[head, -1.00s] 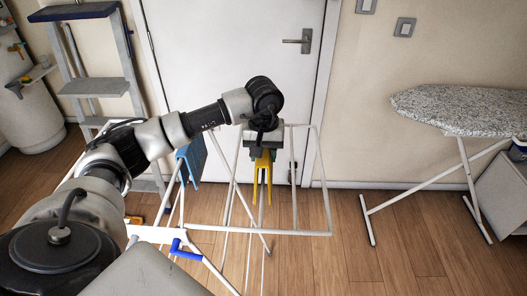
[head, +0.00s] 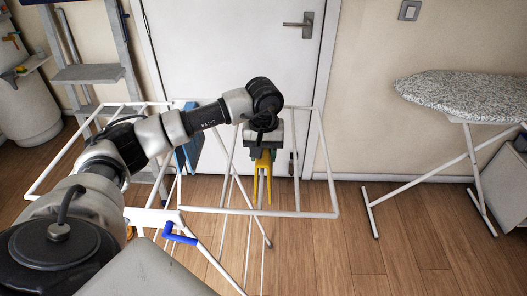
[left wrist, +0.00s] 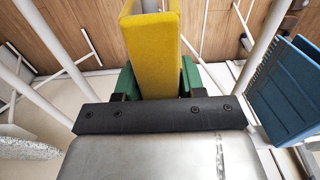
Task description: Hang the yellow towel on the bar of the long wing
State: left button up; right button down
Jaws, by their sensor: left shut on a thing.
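The yellow towel (head: 262,180) hangs folded from my left gripper (head: 262,160), whose jaws are shut on its top. In the left wrist view the towel (left wrist: 152,50) sits between the green fingers (left wrist: 155,80). The white drying rack has a wing (head: 318,150) reaching right, with a long front bar (head: 300,214). The towel is in front of the door, over the area of this wing; whether it touches a bar I cannot tell. A blue towel (head: 188,150) hangs on the rack left of the gripper, and shows in the left wrist view (left wrist: 290,90). My right gripper is out of view.
Another rack wing (head: 62,165) reaches left behind my arm. An ironing board (head: 465,98) stands at the right and a stepladder (head: 88,74) at the back left. The door (head: 225,60) is behind the rack. Wooden floor (head: 400,255) is free between rack and ironing board.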

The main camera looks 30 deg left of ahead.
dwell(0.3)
pick_arm(q)
jog(key=o, duration=1.2)
jog(key=shift+f, duration=0.1)
notch_tip(320, 180, up, 11)
jog(key=shift+f+b, duration=0.1)
jog(key=shift+b, duration=0.5)
